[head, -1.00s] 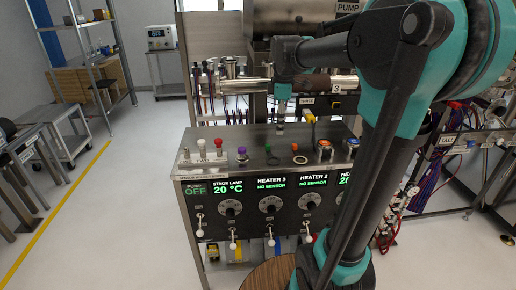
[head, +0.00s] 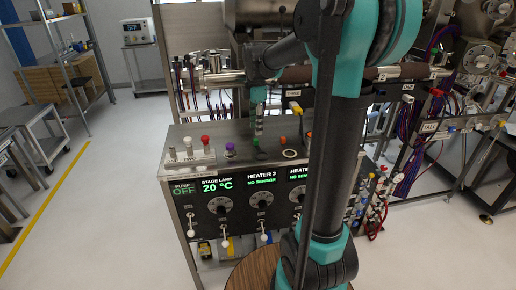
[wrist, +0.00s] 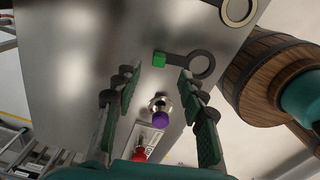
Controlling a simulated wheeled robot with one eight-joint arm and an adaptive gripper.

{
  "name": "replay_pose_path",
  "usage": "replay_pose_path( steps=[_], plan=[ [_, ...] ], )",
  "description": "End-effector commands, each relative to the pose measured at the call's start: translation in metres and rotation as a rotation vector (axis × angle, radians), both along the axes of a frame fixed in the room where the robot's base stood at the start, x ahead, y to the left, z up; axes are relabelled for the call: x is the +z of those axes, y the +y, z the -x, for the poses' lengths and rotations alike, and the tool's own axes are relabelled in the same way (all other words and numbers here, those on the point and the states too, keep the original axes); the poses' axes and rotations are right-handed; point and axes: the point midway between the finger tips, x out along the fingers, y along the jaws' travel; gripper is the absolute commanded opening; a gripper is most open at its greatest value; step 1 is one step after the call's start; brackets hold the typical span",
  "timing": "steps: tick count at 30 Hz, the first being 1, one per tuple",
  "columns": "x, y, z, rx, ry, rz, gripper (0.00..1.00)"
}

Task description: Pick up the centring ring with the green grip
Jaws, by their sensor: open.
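The centring ring with the green grip lies flat on the metal bench top; its dark ring (wrist: 201,66) joins a small green block (wrist: 158,59) by a short dark stem. In the head view the green grip (head: 256,141) shows just below my gripper (head: 258,122). In the wrist view my gripper (wrist: 158,82) is open and empty, pointing down at the bench. The green block lies ahead of and between the two fingertips, apart from both. The dark ring lies to the right of the block. The height gap is hard to judge.
A purple-topped knob (wrist: 160,117) stands between the fingers, with a red one (wrist: 139,153) nearer the palm. Another ring (head: 290,154) lies to the right, and an orange grip (head: 283,140) is beside it. The bench front carries dials and toggles (head: 220,206).

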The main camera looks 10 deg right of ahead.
Motion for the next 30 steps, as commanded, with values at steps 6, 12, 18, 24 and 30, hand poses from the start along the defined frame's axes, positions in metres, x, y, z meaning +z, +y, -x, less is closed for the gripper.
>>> replay_pose_path(
  steps=[6,12,18,24,30],
  plan=[
    [-0.014,0.0,0.0,0.0,0.0,0.0,0.41],
    [-0.041,0.003,-0.002,0.0,0.0,0.0,0.41],
    [-0.06,0.003,-0.002,0.0,0.0,0.0,0.41],
    [-0.061,0.002,-0.002,-0.001,0.0,0.0,0.41],
    [-0.061,0.003,-0.002,-0.001,0.0,0.0,0.21]
  ],
)
